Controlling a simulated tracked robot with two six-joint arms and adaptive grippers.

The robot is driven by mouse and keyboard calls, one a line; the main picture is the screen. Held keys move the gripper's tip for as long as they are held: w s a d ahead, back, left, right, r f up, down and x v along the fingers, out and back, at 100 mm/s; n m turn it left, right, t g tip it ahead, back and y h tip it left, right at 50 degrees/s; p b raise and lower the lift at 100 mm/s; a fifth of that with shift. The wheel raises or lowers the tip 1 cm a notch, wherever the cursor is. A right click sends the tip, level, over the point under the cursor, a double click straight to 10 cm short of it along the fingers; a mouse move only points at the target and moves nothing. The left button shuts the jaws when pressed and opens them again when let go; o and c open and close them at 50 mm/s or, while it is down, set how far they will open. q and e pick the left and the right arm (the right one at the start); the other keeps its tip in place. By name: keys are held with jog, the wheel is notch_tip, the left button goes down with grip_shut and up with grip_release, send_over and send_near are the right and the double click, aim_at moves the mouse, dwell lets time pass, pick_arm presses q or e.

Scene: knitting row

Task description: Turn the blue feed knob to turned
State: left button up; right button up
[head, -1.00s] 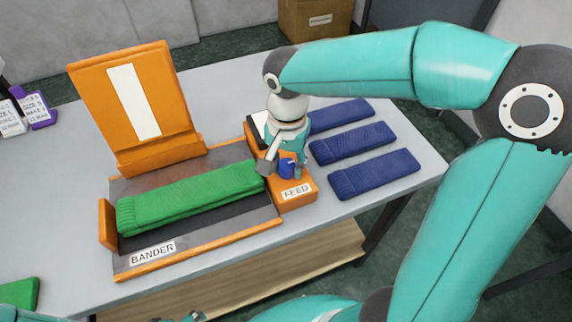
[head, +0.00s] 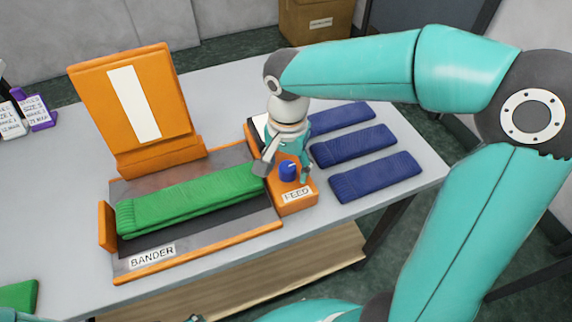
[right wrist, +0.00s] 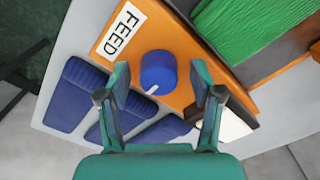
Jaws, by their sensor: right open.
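The blue feed knob (head: 288,170) sits on the orange block labelled FEED at the right end of the bander. It also shows in the right wrist view (right wrist: 158,72), with a white pointer line towards its lower left edge. My right gripper (head: 284,172) is open, with one finger on each side of the knob. In the right wrist view, the gripper (right wrist: 160,84) shows gaps between both fingertips and the knob. Only a small dark sliver, probably of my left gripper (head: 194,318), shows at the bottom edge of the head view.
A folded green knit piece (head: 185,197) lies on the bander bed, left of the knob. An upright orange panel (head: 90,95) stands behind it. Three blue knit pieces (head: 376,178) lie to the right. The table (head: 60,200) is bare at the left middle.

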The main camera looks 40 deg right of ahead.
aim_at(287, 166)
notch_tip(287, 166, up, 12)
dwell(0.6)
dwell(0.4)
